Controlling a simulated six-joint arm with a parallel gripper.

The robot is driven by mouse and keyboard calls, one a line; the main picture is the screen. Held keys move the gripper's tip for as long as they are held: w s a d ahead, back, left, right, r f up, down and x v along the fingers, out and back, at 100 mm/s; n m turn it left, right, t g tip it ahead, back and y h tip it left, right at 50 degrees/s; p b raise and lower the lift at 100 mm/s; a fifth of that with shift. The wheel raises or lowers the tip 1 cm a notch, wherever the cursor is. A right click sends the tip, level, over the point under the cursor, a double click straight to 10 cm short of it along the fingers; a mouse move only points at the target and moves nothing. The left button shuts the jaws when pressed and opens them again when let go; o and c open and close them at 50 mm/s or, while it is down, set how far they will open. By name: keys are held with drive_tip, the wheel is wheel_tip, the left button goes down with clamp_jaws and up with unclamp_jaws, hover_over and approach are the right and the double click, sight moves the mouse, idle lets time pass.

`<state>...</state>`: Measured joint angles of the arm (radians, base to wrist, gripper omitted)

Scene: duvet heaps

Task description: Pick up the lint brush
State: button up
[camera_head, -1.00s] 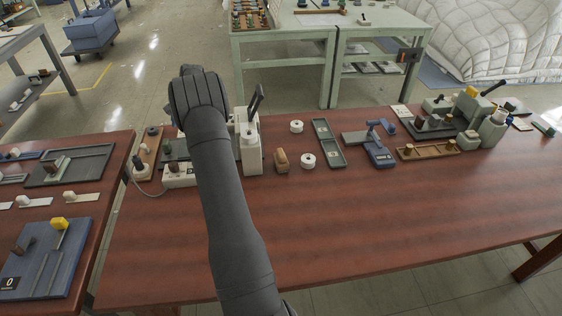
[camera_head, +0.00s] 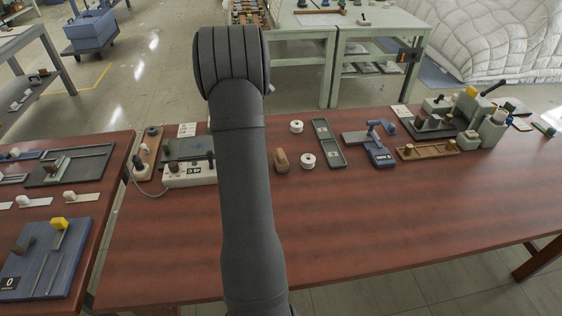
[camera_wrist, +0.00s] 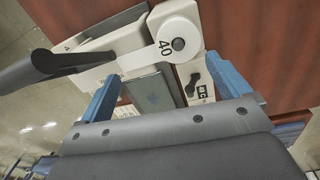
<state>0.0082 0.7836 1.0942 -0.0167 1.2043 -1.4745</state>
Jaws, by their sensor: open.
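In the head view, a small brown block-like piece (camera_head: 281,161) with a rounded top lies on the red-brown table, just right of my arm. It may be the lint brush, but I cannot tell for sure. No clear brush shows in the wrist view. My gripper (camera_wrist: 165,88) shows there with its two blue fingers wide apart and nothing held between them. It is over a cream machine (camera_wrist: 130,38) with a dial marked 40 and a dark lever. A grey-green plate (camera_wrist: 150,92) shows between the fingers.
Two white spools (camera_head: 308,161) and a green tray (camera_head: 328,143) stand right of the brown piece. A blue device (camera_head: 379,152) is farther right. A white meter box (camera_head: 188,174) stands left of my arm. The table's front half (camera_head: 400,210) is clear.

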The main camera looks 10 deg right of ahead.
drive_tip(key=n, duration=0.2)
hover_over(281, 152)
drive_tip(key=shift+g, duration=0.4)
wheel_tip(281, 152, down, 17)
drive_tip(key=shift+s, duration=0.1)
drive_tip(key=c, duration=1.1)
drive_tip(key=shift+r, duration=0.15)
